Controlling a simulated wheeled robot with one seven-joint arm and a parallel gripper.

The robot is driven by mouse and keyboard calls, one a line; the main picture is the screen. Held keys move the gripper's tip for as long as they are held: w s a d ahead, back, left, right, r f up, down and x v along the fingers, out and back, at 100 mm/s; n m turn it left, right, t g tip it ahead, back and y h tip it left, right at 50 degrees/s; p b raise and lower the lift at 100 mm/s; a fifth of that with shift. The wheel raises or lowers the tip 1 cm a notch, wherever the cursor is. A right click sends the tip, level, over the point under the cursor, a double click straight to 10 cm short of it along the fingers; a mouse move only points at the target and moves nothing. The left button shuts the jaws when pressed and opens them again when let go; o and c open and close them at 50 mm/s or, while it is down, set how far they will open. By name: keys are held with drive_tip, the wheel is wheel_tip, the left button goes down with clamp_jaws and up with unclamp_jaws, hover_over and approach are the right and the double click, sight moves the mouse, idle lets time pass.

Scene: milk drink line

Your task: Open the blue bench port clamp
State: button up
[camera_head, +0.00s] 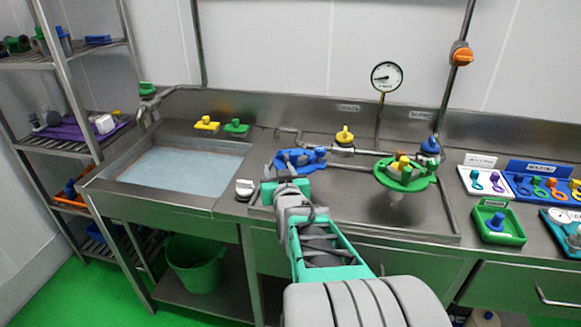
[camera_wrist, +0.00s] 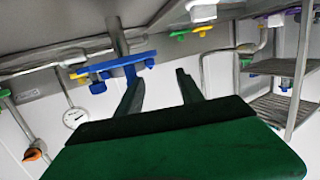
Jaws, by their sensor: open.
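The blue clamp (camera_head: 300,160) sits on a port of the steel bench, with a flat blue body and a blue knob at its right. It also shows in the wrist view (camera_wrist: 118,66), where the picture is turned nearly upside down. My gripper (camera_head: 288,177) is just in front of the clamp in the head view and covers part of its near side. In the wrist view my gripper (camera_wrist: 158,77) is open, with nothing between its fingers. The left finger's tip overlaps the blue clamp there; I cannot tell whether they touch. The clamp's latch state is unclear.
A green clamp (camera_head: 404,174) with yellow and green knobs stands to the right. A yellow valve (camera_head: 345,136) and a pressure gauge (camera_head: 387,77) are behind. A sink (camera_head: 180,167) lies left, with a white-topped knob (camera_head: 244,188) near its corner. A green tray (camera_head: 497,222) is right.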

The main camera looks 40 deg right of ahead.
sight(292, 152)
drive_tip(key=d, duration=0.1)
drive_tip(key=s+d+h, duration=0.1)
drive_tip(key=d+m+h, duration=0.1)
drive_tip(key=d, duration=0.1)
drive_tip(key=shift+s+r+t, duration=0.3)
drive_tip(key=shift+s+r, duration=0.05)
drive_tip(key=shift+r, duration=0.05)
drive_tip(key=shift+w+d+r, duration=0.2)
drive_tip(key=shift+d, duration=0.15)
drive_tip(key=x, duration=0.7)
drive_tip(key=shift+r, duration=0.1)
clamp_jaws()
